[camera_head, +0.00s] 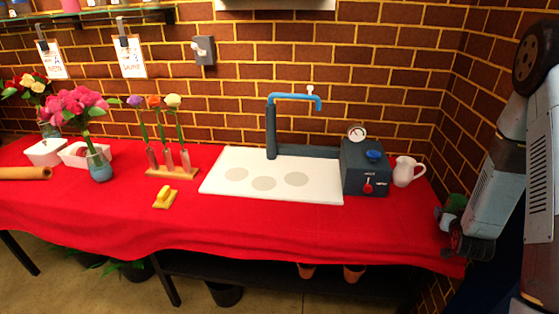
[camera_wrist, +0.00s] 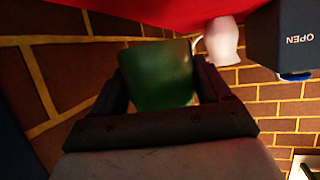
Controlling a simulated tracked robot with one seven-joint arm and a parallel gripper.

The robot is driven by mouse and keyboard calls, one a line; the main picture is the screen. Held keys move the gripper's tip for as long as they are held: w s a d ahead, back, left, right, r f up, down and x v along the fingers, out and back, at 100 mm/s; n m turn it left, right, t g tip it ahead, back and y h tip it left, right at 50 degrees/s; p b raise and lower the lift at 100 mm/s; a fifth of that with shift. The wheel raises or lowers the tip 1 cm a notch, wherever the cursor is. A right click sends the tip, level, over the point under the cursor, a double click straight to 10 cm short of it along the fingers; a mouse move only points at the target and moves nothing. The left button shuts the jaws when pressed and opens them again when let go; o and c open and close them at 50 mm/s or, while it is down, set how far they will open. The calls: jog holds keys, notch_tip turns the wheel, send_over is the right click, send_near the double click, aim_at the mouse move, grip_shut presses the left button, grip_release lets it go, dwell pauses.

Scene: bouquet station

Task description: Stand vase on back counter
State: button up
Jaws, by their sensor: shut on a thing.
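My gripper (camera_head: 446,222) is at the right end of the red-covered counter (camera_head: 300,222), near its edge. It is shut on a green vase (camera_head: 455,203), which shows only in part in the head view. In the wrist view the green vase (camera_wrist: 160,75) sits between the two dark fingers. Its far end and any contents are hidden. I cannot tell whether the vase touches the counter. A second vase (camera_head: 100,168), blue-green and holding pink flowers, stands at the left of the counter.
A white jug (camera_head: 405,171) stands close to the vase, beside a dark box (camera_head: 365,170) with knobs and a gauge. A white board (camera_head: 250,190) with grey circles lies mid-counter under a blue-tipped pipe (camera_head: 295,97). The brick wall (camera_head: 445,110) is close behind my gripper.

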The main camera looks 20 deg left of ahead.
jog(key=shift+s+d, duration=0.1)
jog(key=s+a+r+n+g+y, duration=0.1)
jog(key=s+a+r+n+y, duration=0.2)
jog(key=a, duration=0.8)
jog(key=s+a+r+n+g+y, duration=0.2)
jog(key=s+a+r+n+y, duration=0.15)
jog(key=a, duration=0.85)
jog(key=s+a+r+n+g+y, duration=0.1)
jog(key=s+a+r+n+y, duration=0.2)
jog(key=a, duration=0.8)
send_over(377, 221)
jog(key=f, duration=0.6)
jog(key=a+f, duration=0.1)
jog(key=f, duration=0.2)
jog(key=shift+s+f, duration=0.2)
jog(key=shift+s, duration=0.2)
jog(key=shift+w+d+f+y, duration=0.25)
jog(key=shift+d+f, duration=0.1)
jog(key=shift+f, duration=0.1)
jog(key=shift+d+f, duration=0.2)
jog(key=shift+f, duration=1.6)
